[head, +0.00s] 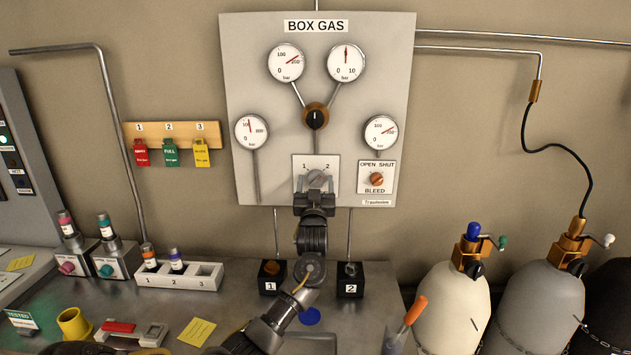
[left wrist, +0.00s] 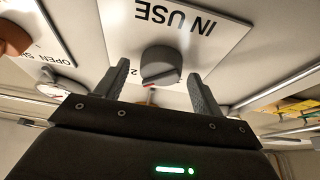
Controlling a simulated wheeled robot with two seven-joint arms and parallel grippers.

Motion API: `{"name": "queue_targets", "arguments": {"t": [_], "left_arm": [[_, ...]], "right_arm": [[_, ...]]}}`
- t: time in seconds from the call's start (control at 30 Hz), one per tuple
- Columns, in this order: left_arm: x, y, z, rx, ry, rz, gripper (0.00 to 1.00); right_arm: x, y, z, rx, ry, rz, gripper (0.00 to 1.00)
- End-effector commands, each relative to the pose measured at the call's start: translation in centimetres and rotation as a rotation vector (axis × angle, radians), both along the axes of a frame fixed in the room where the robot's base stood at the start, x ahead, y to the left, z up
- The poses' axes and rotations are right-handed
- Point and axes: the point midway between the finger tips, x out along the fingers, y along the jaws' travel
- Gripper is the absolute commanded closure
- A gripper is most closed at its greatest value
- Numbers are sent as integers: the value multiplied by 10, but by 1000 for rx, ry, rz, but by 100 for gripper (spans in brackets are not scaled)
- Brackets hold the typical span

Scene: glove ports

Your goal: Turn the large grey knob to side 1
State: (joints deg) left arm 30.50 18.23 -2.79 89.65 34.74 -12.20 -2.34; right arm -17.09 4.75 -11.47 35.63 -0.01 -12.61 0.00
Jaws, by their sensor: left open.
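The large grey knob (head: 316,179) sits on a white plate (head: 330,163) marked 1 and 2, low in the middle of the BOX GAS panel. My left gripper (head: 313,191) is at the knob in the head view and partly covers the plate. In the left wrist view the knob (left wrist: 161,66) stands between the two open fingers of the gripper (left wrist: 158,85), with a visible gap on each side. The plate (left wrist: 200,30) there reads IN USE upside down. The knob's red and white mark seems to point toward the 2 side. My right gripper is not in view.
The orange BLEED knob (head: 376,179) is just right of the plate. A black and orange knob (head: 316,116) and several gauges are above. Black blocks 1 (head: 271,278) and 2 (head: 350,280) stand on the bench below. Gas cylinders (head: 452,310) stand at right.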

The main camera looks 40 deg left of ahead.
Motion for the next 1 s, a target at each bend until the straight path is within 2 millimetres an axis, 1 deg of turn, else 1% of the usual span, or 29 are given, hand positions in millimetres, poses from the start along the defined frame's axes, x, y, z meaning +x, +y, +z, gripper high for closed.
{"name": "queue_targets", "arguments": {"t": [0.27,0.37,0.6,0.63,0.83,1.0], "left_arm": [[1,1,0,0,0,0,32],[1,1,0,0,0,0,44],[1,1,0,-1,-1,0,75],[1,1,0,0,0,0,77],[1,1,-1,-17,-12,0,77],[1,0,-2,-70,-52,0,77]], "right_arm": [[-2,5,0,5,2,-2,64],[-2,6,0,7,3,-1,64],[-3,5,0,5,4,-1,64],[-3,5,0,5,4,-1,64],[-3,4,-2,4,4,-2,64],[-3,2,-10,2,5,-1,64]]}}
